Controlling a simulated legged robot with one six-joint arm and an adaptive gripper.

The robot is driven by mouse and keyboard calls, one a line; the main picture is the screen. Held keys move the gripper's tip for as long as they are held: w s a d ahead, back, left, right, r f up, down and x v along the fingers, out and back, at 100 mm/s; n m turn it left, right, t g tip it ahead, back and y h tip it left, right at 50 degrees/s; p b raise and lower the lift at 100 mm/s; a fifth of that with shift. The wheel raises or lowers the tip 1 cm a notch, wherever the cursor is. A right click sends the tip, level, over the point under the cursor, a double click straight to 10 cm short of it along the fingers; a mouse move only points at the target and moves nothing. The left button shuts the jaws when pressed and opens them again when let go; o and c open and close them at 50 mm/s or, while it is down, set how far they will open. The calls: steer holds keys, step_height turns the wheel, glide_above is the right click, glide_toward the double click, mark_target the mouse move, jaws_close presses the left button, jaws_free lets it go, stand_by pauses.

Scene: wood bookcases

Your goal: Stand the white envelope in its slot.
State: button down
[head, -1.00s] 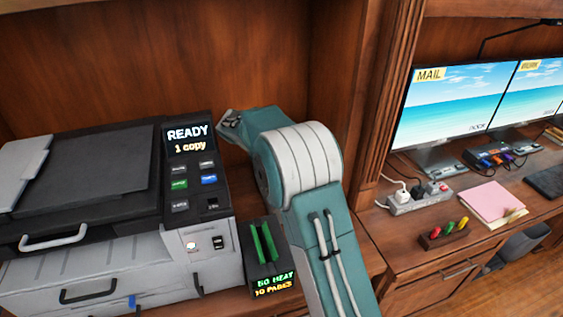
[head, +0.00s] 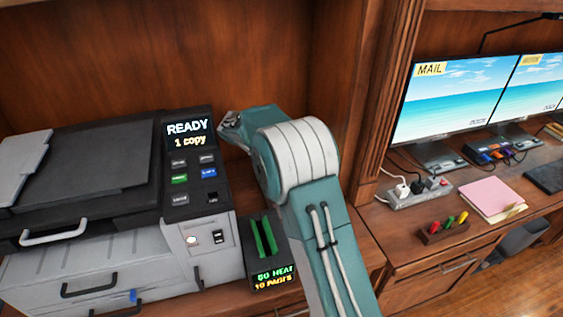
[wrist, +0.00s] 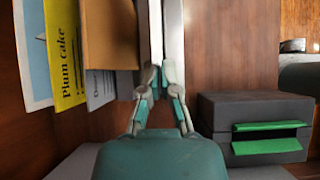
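In the wrist view my gripper (wrist: 160,80) has its two fingers drawn close together, with a narrow, pale upright sheet edge rising from between the tips. This looks like the white envelope (wrist: 155,28), seen nearly edge-on; most of it is hidden. A second pale grey upright strip (wrist: 174,30) stands just right of it, behind the right finger; I cannot tell whether it is a slot wall. An upright tan folder (wrist: 108,35) is close on the left. In the head view my arm bends away toward the bookcase and its fingers are hidden.
A dark box with green flaps (wrist: 255,125) is right of my gripper. A printer (head: 85,185) fills the head view's left.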

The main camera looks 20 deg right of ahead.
steer(key=shift+f, duration=0.95)
steer(key=c, duration=0.7)
jaws_free()
steer(key=shift+r, duration=0.15)
step_height(320, 180, up, 10)
steer(key=shift+a+f, duration=0.1)
steer(key=shift+f, duration=0.05)
